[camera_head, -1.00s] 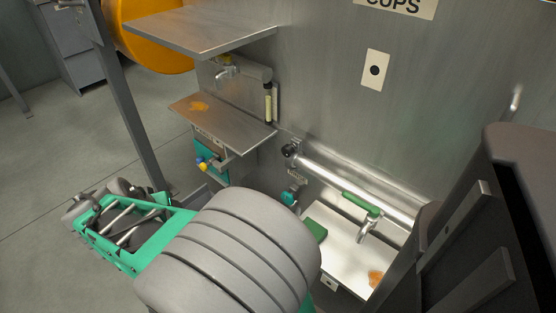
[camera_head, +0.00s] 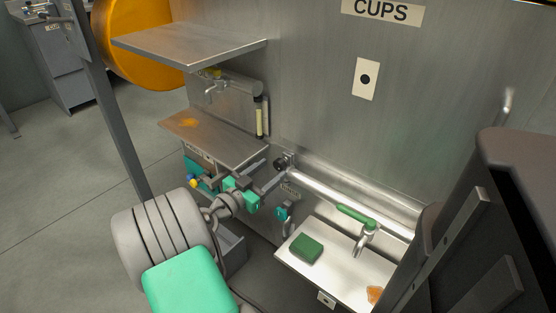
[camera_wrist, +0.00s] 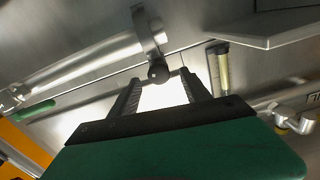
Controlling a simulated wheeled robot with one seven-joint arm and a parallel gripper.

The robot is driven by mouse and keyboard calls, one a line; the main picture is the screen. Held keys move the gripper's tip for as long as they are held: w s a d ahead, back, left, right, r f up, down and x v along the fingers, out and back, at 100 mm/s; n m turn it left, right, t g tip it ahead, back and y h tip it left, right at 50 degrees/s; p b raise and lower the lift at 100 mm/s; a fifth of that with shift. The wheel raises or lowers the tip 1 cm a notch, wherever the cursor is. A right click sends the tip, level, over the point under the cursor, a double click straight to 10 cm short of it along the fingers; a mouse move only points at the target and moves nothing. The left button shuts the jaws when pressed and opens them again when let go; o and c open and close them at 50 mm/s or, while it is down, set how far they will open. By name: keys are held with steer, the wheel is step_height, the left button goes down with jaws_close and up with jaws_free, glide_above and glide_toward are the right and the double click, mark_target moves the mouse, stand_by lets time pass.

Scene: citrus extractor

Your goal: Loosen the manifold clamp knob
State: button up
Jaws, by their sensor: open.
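The manifold clamp knob (camera_head: 281,161) is a small dark round knob at the left end of the shiny horizontal manifold pipe (camera_head: 325,191). In the wrist view the knob (camera_wrist: 158,73) hangs at the end of a metal clamp band (camera_wrist: 146,32) around the pipe (camera_wrist: 85,65). My gripper (camera_head: 267,172) is at the lower left of the knob in the head view, fingers pointing towards it. In the wrist view my gripper (camera_wrist: 160,80) is open, with the knob in line with the gap between its fingertips. Whether the fingers touch it I cannot tell.
A green-handled tap (camera_head: 357,217) hangs from the pipe over a white tray (camera_head: 330,262) holding a green sponge (camera_head: 306,248). Steel shelves (camera_head: 190,40) jut out at upper left, near a sight tube (camera_head: 260,117). A dark housing (camera_head: 455,220) stands at right.

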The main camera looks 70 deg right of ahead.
mark_target(277, 166)
steer(key=x, duration=0.4)
steer(key=shift+s+f, duration=0.1)
jaws_close()
stand_by(0.4)
